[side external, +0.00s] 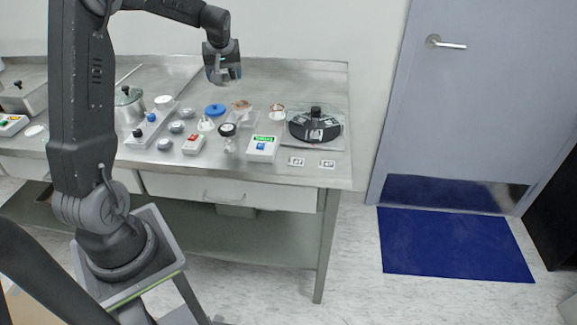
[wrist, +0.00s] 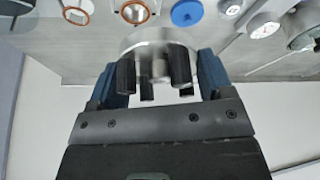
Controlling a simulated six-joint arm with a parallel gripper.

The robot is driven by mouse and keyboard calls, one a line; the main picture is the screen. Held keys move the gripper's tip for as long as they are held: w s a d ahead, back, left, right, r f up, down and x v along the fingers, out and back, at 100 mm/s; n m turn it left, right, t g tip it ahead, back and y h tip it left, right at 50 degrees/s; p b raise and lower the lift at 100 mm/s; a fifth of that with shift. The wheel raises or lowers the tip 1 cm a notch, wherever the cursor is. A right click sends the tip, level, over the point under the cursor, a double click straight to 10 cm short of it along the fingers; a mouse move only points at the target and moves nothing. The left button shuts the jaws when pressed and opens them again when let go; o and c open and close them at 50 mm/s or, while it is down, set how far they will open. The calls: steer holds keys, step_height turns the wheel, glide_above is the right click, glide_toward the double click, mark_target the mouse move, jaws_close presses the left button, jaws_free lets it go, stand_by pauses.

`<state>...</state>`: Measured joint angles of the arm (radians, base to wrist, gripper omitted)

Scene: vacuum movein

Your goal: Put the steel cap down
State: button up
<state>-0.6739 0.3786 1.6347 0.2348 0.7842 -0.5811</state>
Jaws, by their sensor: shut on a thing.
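My gripper (side external: 223,74) is raised above the back part of the steel bench (side external: 290,80) in the side external view. In the wrist view my gripper (wrist: 155,72) is shut on the steel cap (wrist: 160,38), a round, shiny disc with a narrower middle stub between the dark fingertips. The cap is held clear of the bench top. In the side external view the cap is too small and too covered by the fingers to make out well.
A blue disc (side external: 215,109), a red-switch box (side external: 193,144), a green-display box (side external: 262,148) and several small fittings crowd the bench middle. A black round device (side external: 315,126) stands at right, a lidded pot (side external: 128,104) at left. The bench's back right is clear.

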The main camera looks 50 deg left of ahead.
steer(key=w+d+f+m+t+h, duration=0.1)
steer(key=d+f+m, duration=0.25)
steer(key=d, duration=0.65)
steer(key=d+f+m+t+h, duration=0.1)
steer(key=d+f+m+h, duration=0.3)
steer(key=d, duration=0.6)
steer(key=w+d+f+m+t+y, duration=0.1)
steer(key=d+f+m, duration=0.3)
steer(key=d, duration=0.5)
steer(key=a+r+m, duration=0.1)
steer(key=a, duration=0.3)
steer(key=a+r+m, duration=0.1)
steer(key=a, duration=0.3)
steer(key=w+a+r+m+h, duration=0.1)
steer(key=a, duration=0.3)
steer(key=shift+a, duration=0.15)
steer(key=s+a+r+m+g+h, duration=0.1)
steer(key=s+a+r+m, duration=0.1)
steer(key=a, duration=0.5)
steer(key=s+a+r+m, duration=0.2)
steer(key=a, duration=0.6)
glide_above(273, 132)
steer(key=s, duration=0.1)
steer(key=f, duration=0.6)
steer(key=shift+a+f, duration=0.25)
steer(key=shift+f, duration=2.1)
steer(key=shift+f, duration=0.6)
steer(key=o, duration=0.7)
